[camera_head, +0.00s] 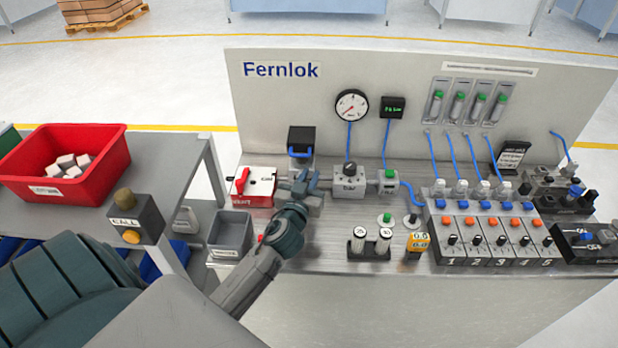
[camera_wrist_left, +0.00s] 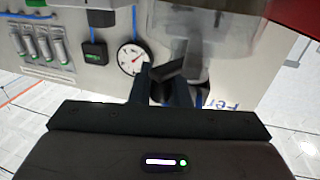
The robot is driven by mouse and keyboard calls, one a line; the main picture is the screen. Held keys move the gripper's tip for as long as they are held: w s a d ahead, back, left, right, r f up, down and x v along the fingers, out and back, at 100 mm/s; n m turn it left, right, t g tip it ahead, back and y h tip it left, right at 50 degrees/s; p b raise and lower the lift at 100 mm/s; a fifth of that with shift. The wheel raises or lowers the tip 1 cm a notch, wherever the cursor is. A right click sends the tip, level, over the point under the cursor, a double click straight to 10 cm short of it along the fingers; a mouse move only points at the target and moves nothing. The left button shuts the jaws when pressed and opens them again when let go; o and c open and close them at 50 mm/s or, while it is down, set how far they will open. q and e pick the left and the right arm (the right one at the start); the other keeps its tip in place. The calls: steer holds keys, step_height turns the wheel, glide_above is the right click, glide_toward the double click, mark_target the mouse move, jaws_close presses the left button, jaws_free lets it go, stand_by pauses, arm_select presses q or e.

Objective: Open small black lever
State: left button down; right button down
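My left gripper (camera_head: 303,186) is over the front-left of the bench, just right of a white block with a red handle (camera_head: 250,186). In the left wrist view its two dark fingers (camera_wrist_left: 161,88) stand apart with a gap between them. A small black bar-like part (camera_wrist_left: 172,68), perhaps the lever, shows at the fingertips; I cannot tell whether they touch it. In the head view the gripper covers that spot, so the lever cannot be made out there. My right gripper is not in view.
A grey regulator with a black knob (camera_head: 350,183) stands close right of the gripper. Behind are a black box (camera_head: 301,141) and a gauge (camera_head: 351,105) on the panel. A grey bin (camera_head: 231,232) and red crate (camera_head: 110,150) are left. Numbered valves (camera_head: 492,238) are right.

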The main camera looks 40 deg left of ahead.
arm_select(q)
steer(key=shift+s+a+r+m+t+h+p, duration=0.1)
steer(key=shift+s+m+t+h+p, duration=0.15)
steer(key=shift+m+h, duration=0.55)
steer(key=shift+s+a+m+t+h+p, duration=0.15)
steer(key=shift+m+h+p, duration=0.2)
steer(key=shift+h, duration=0.75)
steer(key=shift+s+d+r+m+h+p, duration=0.1)
steer(key=shift+m+h+p, duration=0.3)
steer(key=shift+h+p, duration=0.2)
steer(key=shift+r+m+h+p, duration=0.1)
steer(key=shift+m+h+p, duration=0.25)
steer(key=shift+h+p, duration=0.2)
steer(key=shift+f+m+h+p, duration=0.25)
steer(key=shift+m+h+p, duration=0.1)
steer(key=shift+p, duration=0.1)
steer(key=c, duration=1.4)
jaws_free()
steer(key=shift+s, duration=0.1)
steer(key=shift+o, duration=0.2)
